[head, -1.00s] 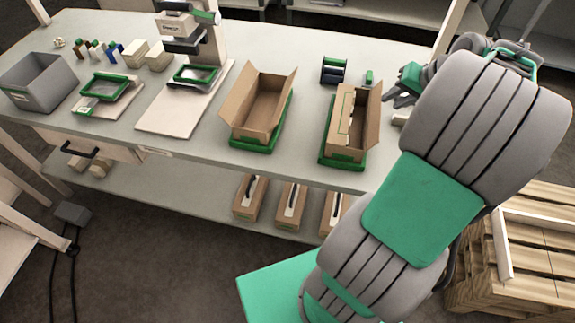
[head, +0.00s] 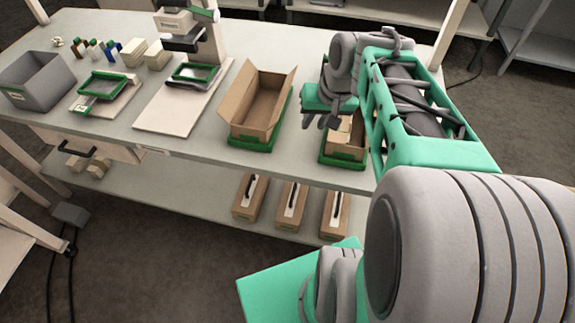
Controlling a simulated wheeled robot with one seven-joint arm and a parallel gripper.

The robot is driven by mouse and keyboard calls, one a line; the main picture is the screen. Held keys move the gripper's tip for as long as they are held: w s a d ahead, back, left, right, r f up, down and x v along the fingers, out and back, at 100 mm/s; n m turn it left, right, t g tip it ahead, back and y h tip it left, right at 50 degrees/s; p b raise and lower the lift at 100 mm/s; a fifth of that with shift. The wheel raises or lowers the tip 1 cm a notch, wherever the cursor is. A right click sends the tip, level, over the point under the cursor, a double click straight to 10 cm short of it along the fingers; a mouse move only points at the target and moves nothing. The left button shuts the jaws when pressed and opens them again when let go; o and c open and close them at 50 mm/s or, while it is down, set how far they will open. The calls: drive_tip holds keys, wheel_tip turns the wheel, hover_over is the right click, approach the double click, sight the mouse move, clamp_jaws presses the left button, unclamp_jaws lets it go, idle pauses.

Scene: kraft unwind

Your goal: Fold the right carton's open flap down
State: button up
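The right carton (head: 345,147) sits in a green tray (head: 329,159) near the front edge of the workbench. My arm hides most of it, and its flaps cannot be made out now. My gripper (head: 322,119) is over the left side of the right carton, with dark fingers pointing down. Whether it touches the carton or is open cannot be told. The left carton (head: 244,118) stands in its own green tray (head: 252,143) to the left, with its flaps raised.
A white board (head: 178,118) with a stand and scanner-like device (head: 186,40) is left of the cartons. A grey bin (head: 36,84) stands at far left. Several boxes (head: 291,204) rest on the lower shelf. Bench between board and left carton is clear.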

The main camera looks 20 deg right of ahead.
drive_tip(key=s+a+f+n+b, duration=0.1)
drive_tip(key=s+a+f+n, duration=0.2)
drive_tip(key=s+a, duration=0.4)
drive_tip(key=a, duration=0.2)
drive_tip(key=shift+s+a+f+g+h, duration=0.25)
drive_tip(key=shift+s+a+g+h, duration=0.05)
drive_tip(key=shift+a+g+h, duration=0.1)
